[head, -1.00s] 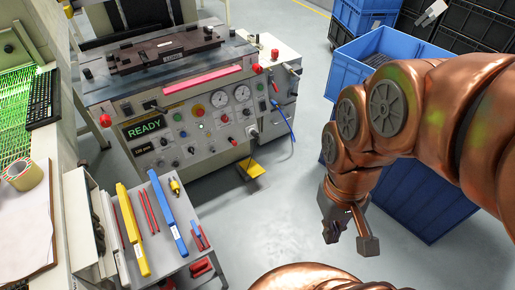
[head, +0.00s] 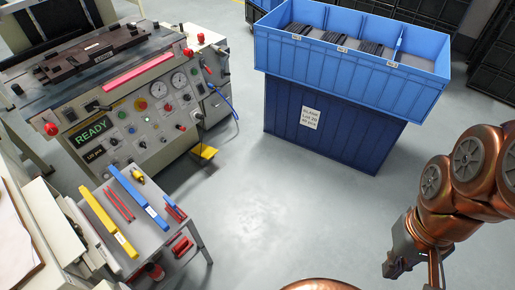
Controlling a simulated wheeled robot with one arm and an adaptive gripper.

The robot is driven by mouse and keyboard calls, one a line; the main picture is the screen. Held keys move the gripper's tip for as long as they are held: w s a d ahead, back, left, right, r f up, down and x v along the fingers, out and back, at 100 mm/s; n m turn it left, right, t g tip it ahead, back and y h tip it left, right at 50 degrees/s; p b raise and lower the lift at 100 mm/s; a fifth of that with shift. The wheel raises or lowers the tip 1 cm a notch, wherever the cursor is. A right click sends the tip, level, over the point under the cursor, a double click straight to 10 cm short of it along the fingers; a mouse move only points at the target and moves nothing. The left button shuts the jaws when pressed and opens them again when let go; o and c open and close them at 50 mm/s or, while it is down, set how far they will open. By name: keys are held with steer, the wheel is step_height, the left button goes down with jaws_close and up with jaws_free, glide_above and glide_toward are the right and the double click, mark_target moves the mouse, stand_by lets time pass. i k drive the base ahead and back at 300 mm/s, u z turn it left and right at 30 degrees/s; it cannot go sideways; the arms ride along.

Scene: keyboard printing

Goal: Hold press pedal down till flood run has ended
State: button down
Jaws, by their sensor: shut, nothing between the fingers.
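The yellow press pedal (head: 203,152) lies on the floor at the foot of the printing press (head: 150,118), below its front panel. The press display (head: 91,131) reads READY. My gripper (head: 415,270) is at the lower right, far from the pedal and well to the right of it. It points downward, is empty, and touches nothing that I can see. Its fingertips are partly at the picture's bottom edge.
Stacked blue crates (head: 345,122) with dark parts in the top one stand right of the press. A small tool table (head: 150,235) stands at lower left. Grey floor (head: 255,210) between them is clear. A blue hose (head: 230,100) hangs beside the press.

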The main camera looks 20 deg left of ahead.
mark_target(208, 152)
steer(key=z, duration=0.3)
steer(key=k, duration=0.4)
steer(key=z, duration=0.05)
steer(key=i, duration=1.2)
steer(key=u, duration=0.75)
steer(key=i, duration=1.3)
steer(key=u, duration=1.8)
steer(key=i, duration=0.65)
steer(key=u, duration=0.75)
